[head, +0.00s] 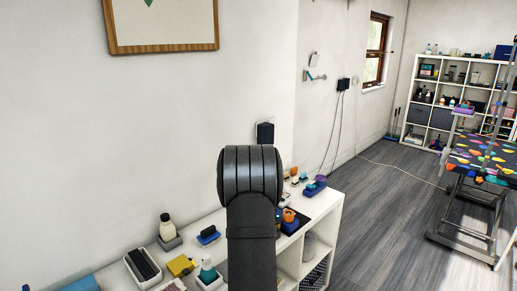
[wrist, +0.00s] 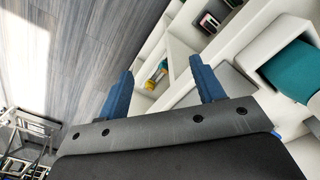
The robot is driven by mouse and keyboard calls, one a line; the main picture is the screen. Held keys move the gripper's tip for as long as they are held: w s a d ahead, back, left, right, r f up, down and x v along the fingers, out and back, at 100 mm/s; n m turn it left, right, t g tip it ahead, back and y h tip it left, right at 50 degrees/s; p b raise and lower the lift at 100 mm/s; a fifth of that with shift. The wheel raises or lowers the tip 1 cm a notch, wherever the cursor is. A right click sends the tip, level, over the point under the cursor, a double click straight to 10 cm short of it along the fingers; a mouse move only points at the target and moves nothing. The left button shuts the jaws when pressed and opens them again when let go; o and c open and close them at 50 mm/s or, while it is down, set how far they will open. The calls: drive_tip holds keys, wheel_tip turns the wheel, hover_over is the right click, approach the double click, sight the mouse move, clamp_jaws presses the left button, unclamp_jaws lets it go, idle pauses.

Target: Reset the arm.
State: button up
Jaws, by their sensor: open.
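My gripper (wrist: 162,90) shows in the wrist view as two blue fingers set wide apart, with nothing between them. It is open and empty. Beyond the fingers are the white shelf unit and the grey wood floor. In the head view, my dark arm rises in the middle, in front of the white shelf unit (head: 328,217), and the gripper itself cannot be seen there.
The shelf top holds a pump bottle (head: 167,228), a blue brush (head: 208,235), a yellow item (head: 182,265) and a teal-topped bottle (head: 208,270). A grooming table (head: 487,160) with a colourful top stands at right. The floor (head: 385,215) between is mostly clear.

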drive_tip(key=shift+s+d+f+m, duration=0.15)
drive_tip(key=shift+s+d+f, duration=0.1)
drive_tip(key=shift+s+d, duration=0.3)
drive_tip(key=shift+s+d+f+m, duration=0.15)
drive_tip(key=shift+s+d+f, duration=0.05)
drive_tip(key=shift+s+d, duration=0.25)
